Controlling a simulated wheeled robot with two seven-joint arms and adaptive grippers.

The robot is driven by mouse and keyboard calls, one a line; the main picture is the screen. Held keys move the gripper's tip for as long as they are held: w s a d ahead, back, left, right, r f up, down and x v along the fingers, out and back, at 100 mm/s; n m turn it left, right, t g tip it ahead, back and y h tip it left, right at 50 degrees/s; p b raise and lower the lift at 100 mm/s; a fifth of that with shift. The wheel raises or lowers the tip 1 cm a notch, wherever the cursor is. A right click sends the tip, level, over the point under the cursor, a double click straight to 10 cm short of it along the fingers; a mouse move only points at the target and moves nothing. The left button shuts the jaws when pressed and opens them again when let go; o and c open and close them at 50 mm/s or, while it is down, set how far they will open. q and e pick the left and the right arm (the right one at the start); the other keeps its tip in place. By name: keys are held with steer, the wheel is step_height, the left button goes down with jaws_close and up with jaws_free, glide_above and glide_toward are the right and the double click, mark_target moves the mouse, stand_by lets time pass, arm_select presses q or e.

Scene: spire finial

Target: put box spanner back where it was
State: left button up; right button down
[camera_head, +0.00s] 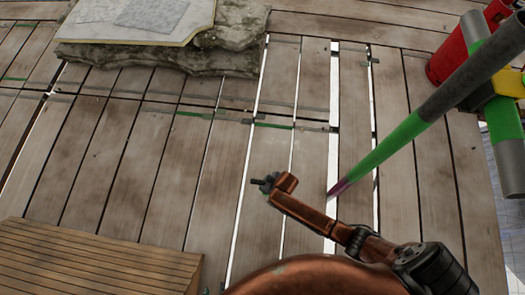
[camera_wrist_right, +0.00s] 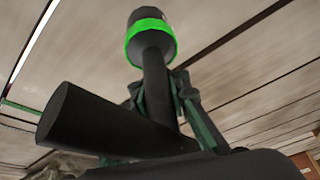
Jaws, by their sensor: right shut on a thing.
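In the right wrist view, the box spanner (camera_wrist_right: 153,45) is a dark shaft with a wider black end and a bright green band. My right gripper (camera_wrist_right: 165,97) is shut on its shaft with dark green fingers. A thick black bar (camera_wrist_right: 100,122) crosses in front at lower left; I cannot tell whether it belongs to the spanner. I cannot make out the spanner in the head view.
A plank deck (camera_head: 140,165) with narrow gaps fills the head view. Stone slabs (camera_head: 160,55) with a pale sheet (camera_head: 110,22) lie at the top left. A slanting green and dark tube (camera_head: 412,125), a yellow fitting (camera_head: 494,90) and a red container (camera_head: 448,62) stand right. A slatted wooden box (camera_head: 90,258) is lower left.

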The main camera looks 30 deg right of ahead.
step_height(320, 180, down, 3)
steer(key=shift+r+b, duration=0.2)
steer(key=shift+b, duration=0.45)
steer(key=shift+f, duration=0.3)
arm_select(q)
steer(key=f, duration=0.1)
steer(key=f+t, duration=0.1)
steer(key=shift+s+a+f, duration=0.15)
steer(key=shift+a+f, duration=0.25)
arm_select(e)
steer(key=shift+r, duration=0.1)
steer(key=c, duration=2.4)
jaws_free()
steer(key=shift+f, duration=0.2)
steer(key=o, duration=0.6)
steer(key=shift+c, duration=0.2)
steer(key=shift+r, duration=0.1)
